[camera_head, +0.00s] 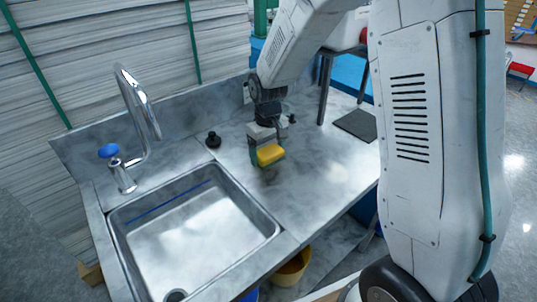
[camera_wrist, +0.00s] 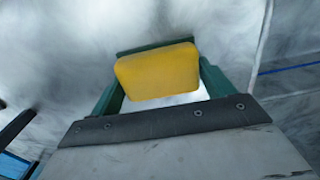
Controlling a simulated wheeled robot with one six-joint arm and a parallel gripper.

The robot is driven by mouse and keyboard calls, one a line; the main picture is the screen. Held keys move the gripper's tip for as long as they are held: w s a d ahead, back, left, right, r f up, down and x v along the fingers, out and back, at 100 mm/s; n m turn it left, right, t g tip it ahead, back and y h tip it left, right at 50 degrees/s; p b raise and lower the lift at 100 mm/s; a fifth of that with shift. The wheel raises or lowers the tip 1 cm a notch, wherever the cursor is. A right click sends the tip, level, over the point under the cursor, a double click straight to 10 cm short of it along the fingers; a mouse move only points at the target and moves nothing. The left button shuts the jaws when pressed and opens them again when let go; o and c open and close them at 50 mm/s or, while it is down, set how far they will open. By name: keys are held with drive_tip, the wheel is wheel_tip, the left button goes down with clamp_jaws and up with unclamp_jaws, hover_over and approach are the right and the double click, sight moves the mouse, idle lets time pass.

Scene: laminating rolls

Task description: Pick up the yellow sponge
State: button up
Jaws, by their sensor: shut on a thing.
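The yellow sponge (camera_head: 270,155) is held by my gripper (camera_head: 266,147) over the grey countertop, to the right of the sink. In the wrist view the yellow sponge (camera_wrist: 158,71) sits at the fingertips of my gripper (camera_wrist: 157,73), between the green fingers. My gripper is shut on it. The sponge looks a little above the counter, but the exact gap is hard to tell.
The metal sink (camera_head: 195,235) with a tall faucet (camera_head: 135,125) is to the left. A small black knob-like object (camera_head: 213,140) stands on the counter (camera_head: 325,175) near the sink. A dark flat pad (camera_head: 356,125) lies at the right. Open counter surrounds my gripper.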

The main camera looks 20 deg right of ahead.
sight(269, 149)
drive_tip(key=shift+r, duration=0.15)
drive_tip(key=shift+r, duration=0.65)
drive_tip(key=shift+d+r, duration=0.25)
drive_tip(key=shift+r, duration=0.85)
drive_tip(key=d, duration=0.5)
drive_tip(key=s+d, duration=0.1)
drive_tip(key=d, duration=0.4)
drive_tip(key=d+r, duration=0.1)
drive_tip(key=d, duration=0.4)
drive_tip(key=shift+s+d+r, duration=0.1)
drive_tip(key=shift+s+d, duration=0.05)
drive_tip(key=shift+d, duration=0.1)
drive_tip(key=shift+o, duration=1)
drive_tip(key=shift+c, duration=0.5)
